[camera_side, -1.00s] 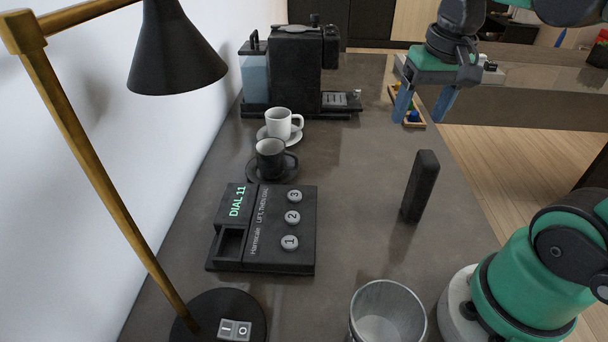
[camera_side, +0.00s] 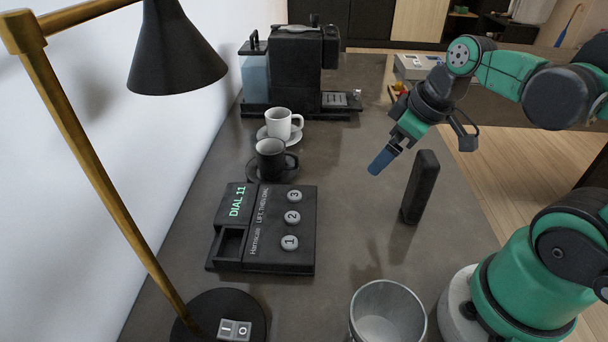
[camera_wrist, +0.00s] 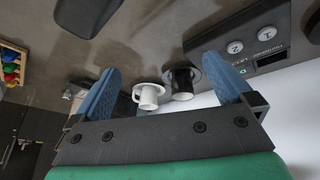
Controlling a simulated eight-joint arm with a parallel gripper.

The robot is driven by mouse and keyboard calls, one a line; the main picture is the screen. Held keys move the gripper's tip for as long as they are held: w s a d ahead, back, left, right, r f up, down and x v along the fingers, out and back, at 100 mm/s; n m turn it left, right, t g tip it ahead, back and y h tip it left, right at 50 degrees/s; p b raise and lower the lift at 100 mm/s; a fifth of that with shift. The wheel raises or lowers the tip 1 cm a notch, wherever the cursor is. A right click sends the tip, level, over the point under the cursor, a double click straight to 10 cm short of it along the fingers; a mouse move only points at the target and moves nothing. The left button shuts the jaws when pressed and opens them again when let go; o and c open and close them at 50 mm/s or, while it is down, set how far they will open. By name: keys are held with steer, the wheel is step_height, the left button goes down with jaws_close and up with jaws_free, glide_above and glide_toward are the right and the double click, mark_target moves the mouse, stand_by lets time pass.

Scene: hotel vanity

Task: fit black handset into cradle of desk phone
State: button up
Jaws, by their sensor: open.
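The black handset (camera_side: 420,188) stands upright on the counter, right of the phone. The desk phone (camera_side: 265,228) lies at the left with round buttons 1, 2 and 3, the text "DIAL 11" and an empty recessed cradle (camera_side: 230,246) at its left side. My gripper (camera_side: 380,162) is in the air beside the handset's upper left, tilted down to the left, holding nothing. In the wrist view my gripper's blue fingers (camera_wrist: 168,92) are apart. The wrist view also shows part of the phone (camera_wrist: 262,45) at upper right and a dark shape at the top that may be the handset.
A white cup (camera_side: 280,124) and a black cup (camera_side: 271,158) on saucers stand behind the phone. A coffee machine (camera_side: 297,70) is farther back. A lamp (camera_side: 178,50) overhangs the left; a metal bin (camera_side: 388,318) stands in front. The counter between phone and handset is clear.

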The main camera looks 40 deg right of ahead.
mark_target(414, 179)
steer(key=s+d+n+y, duration=0.1)
steer(key=s+d+n, duration=0.1)
steer(key=s+d+n+g+y, duration=0.1)
steer(key=s+d+n, duration=0.1)
steer(key=d, duration=0.1)
steer(key=shift+s+n+g, duration=0.2)
steer(key=shift+n+g, duration=0.1)
steer(key=shift+n, duration=0.1)
steer(key=shift+s+d+n+y, duration=0.2)
steer(key=shift+s+n+y, duration=0.2)
steer(key=shift+n+y, duration=0.15)
steer(key=shift+x, duration=2.7)
jaws_close()
steer(key=shift+r, duration=0.15)
